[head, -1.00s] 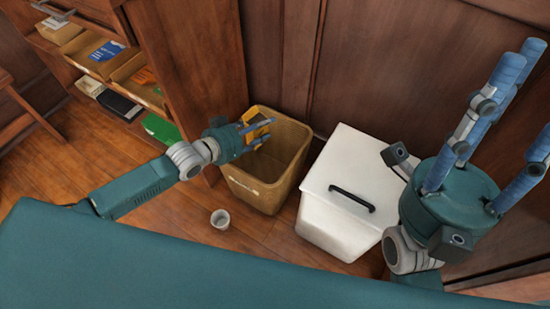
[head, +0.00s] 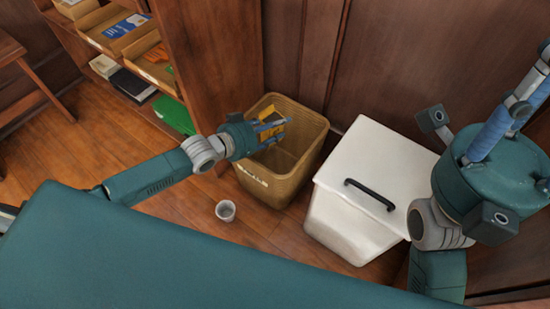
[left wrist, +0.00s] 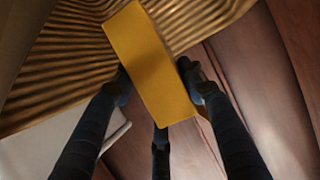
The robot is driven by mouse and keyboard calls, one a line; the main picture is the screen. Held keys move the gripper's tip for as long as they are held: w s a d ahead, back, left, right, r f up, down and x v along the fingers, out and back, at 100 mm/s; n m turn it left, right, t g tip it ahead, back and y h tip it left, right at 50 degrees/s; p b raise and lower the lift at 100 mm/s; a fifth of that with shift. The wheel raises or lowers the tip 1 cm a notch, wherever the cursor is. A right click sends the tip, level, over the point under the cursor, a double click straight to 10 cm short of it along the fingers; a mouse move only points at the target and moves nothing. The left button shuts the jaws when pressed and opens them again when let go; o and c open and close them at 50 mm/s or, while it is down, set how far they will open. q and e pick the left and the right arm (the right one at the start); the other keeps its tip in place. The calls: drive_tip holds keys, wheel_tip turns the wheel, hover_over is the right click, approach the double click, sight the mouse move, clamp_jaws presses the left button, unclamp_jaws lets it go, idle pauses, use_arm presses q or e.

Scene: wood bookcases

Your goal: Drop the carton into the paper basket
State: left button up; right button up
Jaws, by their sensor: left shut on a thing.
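The yellow carton (head: 272,137) is held by my left gripper (head: 270,131) over the open mouth of the tan paper basket (head: 262,186). In the left wrist view the carton (left wrist: 148,58) is a plain yellow box between my dark fingers, with the basket's ribbed wall (left wrist: 60,75) behind it. Part of the carton is hidden by the fingers in the head view. I cannot tell exactly how far it is below the rim. My right gripper (head: 520,112) is at the right edge, fingers spread, empty and partly out of frame.
A white lidded bin (head: 350,225) with a black handle stands right of the basket. A small grey cup (head: 225,210) is on the floor in front. A wooden bookcase (head: 207,70) with trays stands behind at left. Bare floor (head: 100,150) is free at left.

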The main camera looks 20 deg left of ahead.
use_arm(q)
drive_tip(key=o, duration=0.9)
drive_tip(key=shift+o, duration=0.2)
drive_tip(key=v, duration=1.2)
